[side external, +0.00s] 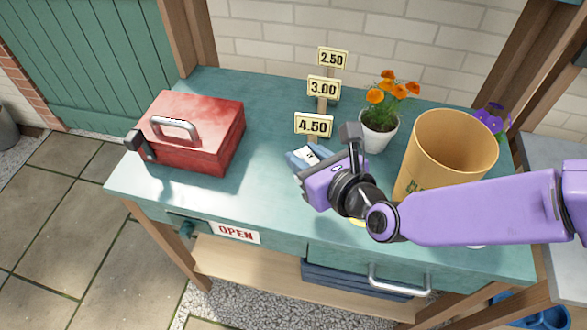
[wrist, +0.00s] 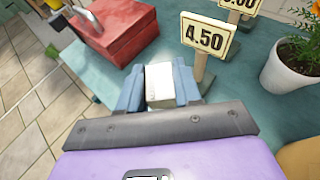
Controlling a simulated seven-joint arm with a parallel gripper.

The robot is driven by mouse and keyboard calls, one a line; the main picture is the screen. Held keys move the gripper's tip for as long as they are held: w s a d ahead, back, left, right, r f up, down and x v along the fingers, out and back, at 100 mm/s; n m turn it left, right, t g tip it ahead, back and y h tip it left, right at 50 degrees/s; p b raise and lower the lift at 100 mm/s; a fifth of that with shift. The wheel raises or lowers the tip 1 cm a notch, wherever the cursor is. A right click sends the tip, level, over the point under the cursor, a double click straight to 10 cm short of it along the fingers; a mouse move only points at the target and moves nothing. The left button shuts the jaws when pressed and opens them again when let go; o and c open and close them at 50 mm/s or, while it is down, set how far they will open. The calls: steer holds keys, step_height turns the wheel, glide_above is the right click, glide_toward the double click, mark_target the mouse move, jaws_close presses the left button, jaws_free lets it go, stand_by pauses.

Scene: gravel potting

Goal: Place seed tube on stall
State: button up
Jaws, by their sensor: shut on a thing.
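My gripper (side external: 305,157) is low over the middle of the teal stall counter (side external: 235,205), in front of the 4.50 price sign. In the wrist view its two blue fingers (wrist: 158,80) are shut on a pale, whitish piece, which I take to be the seed tube (wrist: 160,88). Only its pale upper face shows between the fingers; the rest is hidden. In the side view the fingers and wrist cover most of it. I cannot tell whether it touches the counter (wrist: 238,92).
A red metal box (side external: 205,135) stands at the left. Price signs (side external: 314,125) stand behind my gripper. A white pot with orange flowers (side external: 379,130) and a large tan bucket (side external: 450,145) are to the right. The counter's front left is clear.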

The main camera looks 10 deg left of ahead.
steer(key=shift+w+a+f, duration=0.3)
steer(key=shift+a+f, duration=0.2)
steer(key=shift+f, duration=0.65)
steer(key=shift+w+a+f, duration=0.25)
steer(key=shift+a+f, duration=0.2)
steer(key=shift+f, duration=0.7)
steer(key=shift+w+a+f, duration=0.3)
steer(key=shift+a+f, duration=0.2)
steer(key=shift+f, duration=0.65)
steer(key=shift+f, duration=0.1)
steer(key=o, duration=1)
steer(key=v, duration=1.2)
steer(key=shift+d, duration=0.1)
